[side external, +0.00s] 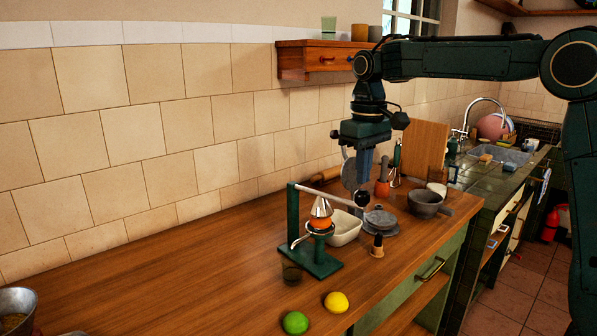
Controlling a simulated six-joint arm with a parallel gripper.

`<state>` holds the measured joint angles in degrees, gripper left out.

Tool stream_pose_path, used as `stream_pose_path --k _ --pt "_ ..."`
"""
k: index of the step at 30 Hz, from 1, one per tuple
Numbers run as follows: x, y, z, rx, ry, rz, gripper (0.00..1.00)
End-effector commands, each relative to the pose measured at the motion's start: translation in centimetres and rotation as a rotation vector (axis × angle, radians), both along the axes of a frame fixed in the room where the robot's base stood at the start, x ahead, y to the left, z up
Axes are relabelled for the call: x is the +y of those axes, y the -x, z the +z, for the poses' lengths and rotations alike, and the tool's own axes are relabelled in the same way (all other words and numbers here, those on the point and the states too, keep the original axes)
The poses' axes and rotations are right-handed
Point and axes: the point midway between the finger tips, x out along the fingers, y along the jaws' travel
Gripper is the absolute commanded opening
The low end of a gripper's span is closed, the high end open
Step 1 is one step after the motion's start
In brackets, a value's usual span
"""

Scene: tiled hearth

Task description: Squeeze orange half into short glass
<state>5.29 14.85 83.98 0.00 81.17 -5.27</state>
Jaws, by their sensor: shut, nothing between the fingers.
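A green lever juicer (325,264) stands on the wooden counter. An orange half (320,225) sits in its holder, under a metal cone (321,207). The lever bar (325,197) slopes down to the right and ends at a dark knob (362,199). A short glass (291,270), dark and see-through, stands at the juicer's front left; its contents are unclear. My gripper (364,178) points down just above the knob, shut and empty. Whether its fingertips touch the knob is unclear.
A cream bowl (346,229) stands behind the juicer, with grey scales (380,221) and a wooden-handled tool (377,246) to the right. A lime (295,322) and a lemon (336,302) lie in front. The counter's left is mostly clear.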

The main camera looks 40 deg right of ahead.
Motion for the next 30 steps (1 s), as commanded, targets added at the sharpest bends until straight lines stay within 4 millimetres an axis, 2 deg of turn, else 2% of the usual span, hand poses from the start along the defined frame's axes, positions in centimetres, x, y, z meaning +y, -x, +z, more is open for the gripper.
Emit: stream_pose_path --k 30 --pt "0.0 0.0 -1.6 0.0 0.0 0.0 0.0"
